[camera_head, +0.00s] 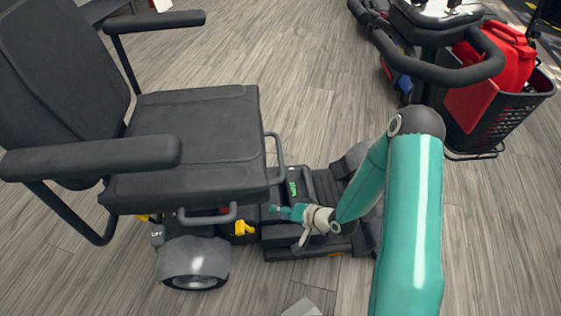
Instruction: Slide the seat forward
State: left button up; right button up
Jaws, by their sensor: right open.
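The black padded seat (195,125) of a mobility scooter stands at the left, with its backrest and two armrests. Its front edge faces right, over the scooter's low dark deck. A grey bar handle (207,217) sticks out below the seat's near side, and another grey bar (278,150) shows at its front edge. A yellow lever (244,228) sits below the seat. My right gripper (277,209) is open just right of the seat's front near corner, low over the deck; it looks apart from the grey bars and the lever. My left gripper is not in view.
Wooden floor is clear at the top middle and lower left.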

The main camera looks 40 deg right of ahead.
jog(key=d+r+m+t, duration=0.2)
jog(key=d+r+t, duration=0.2)
jog(key=d+r, duration=0.3)
jog(key=m+t+y, duration=0.1)
jog(key=m+t, duration=0.1)
send_near(281, 156)
jog(key=b+x, duration=0.1)
jog(key=x, duration=0.2)
jog(key=b+x, duration=0.2)
jog(key=x, duration=0.1)
jog(key=f+b+x, duration=0.1)
jog(key=b+x, duration=0.1)
jog(key=x, duration=0.2)
jog(key=shift+d, duration=0.4)
jog(key=shift+w+a, duration=0.1)
jog(key=shift+w, duration=0.4)
grip_shut()
